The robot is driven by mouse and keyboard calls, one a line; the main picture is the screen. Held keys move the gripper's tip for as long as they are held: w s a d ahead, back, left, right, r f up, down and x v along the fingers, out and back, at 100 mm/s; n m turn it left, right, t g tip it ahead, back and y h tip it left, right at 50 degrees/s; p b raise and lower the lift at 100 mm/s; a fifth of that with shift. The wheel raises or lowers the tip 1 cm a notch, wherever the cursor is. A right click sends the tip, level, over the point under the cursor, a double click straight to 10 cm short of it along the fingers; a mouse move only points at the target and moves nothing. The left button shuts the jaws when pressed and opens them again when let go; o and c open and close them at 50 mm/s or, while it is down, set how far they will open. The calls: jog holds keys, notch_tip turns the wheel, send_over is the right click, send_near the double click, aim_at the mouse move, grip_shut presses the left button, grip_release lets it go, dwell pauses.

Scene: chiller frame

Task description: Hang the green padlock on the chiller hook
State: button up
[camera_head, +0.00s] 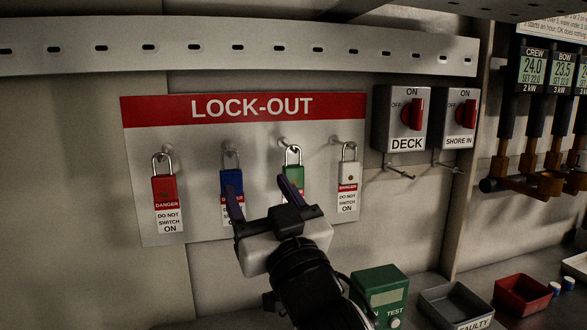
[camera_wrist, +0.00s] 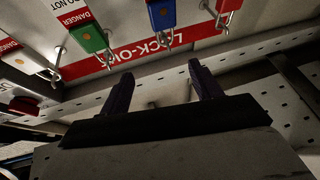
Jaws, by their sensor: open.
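The green padlock (camera_head: 294,174) hangs by its shackle from a peg on the LOCK-OUT board, third from the left. In the wrist view, which sees the board upside down, the green padlock (camera_wrist: 90,40) is at upper left. My gripper (camera_head: 262,192) is open and empty in front of the board. In the head view its fingers overlap the lower parts of the blue and green padlocks. In the wrist view its fingertips (camera_wrist: 160,75) stand apart from both. No hook labelled chiller is in view; hooks (camera_head: 398,172) show below the DECK switch and the SHORE IN switch.
Red (camera_head: 165,188), blue (camera_head: 232,182) and white (camera_head: 348,172) padlocks hang on the same board. A slotted rail (camera_head: 225,45) runs above. A green tester (camera_head: 380,290), a grey tray (camera_head: 455,303) and a red tray (camera_head: 522,294) stand below right. Heater controllers are at far right.

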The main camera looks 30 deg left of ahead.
aim_at(291, 182)
jog(key=w+d+f+m+h+p, duration=0.1)
jog(key=w+d+f+m+h, duration=0.2)
jog(key=w+d+h, duration=0.25)
jog(key=shift+t+h, duration=0.3)
jog(key=shift+h, duration=0.15)
jog(key=p+x, duration=0.3)
jog(key=x, duration=0.8)
jog(key=shift+w+a+r, duration=0.1)
jog(key=shift+w+a, duration=0.15)
jog(key=shift+a, duration=0.1)
jog(key=shift+w+a, duration=0.35)
jog(key=shift+a, duration=0.05)
jog(key=c, duration=1.1)
jog(key=shift+c, duration=0.4)
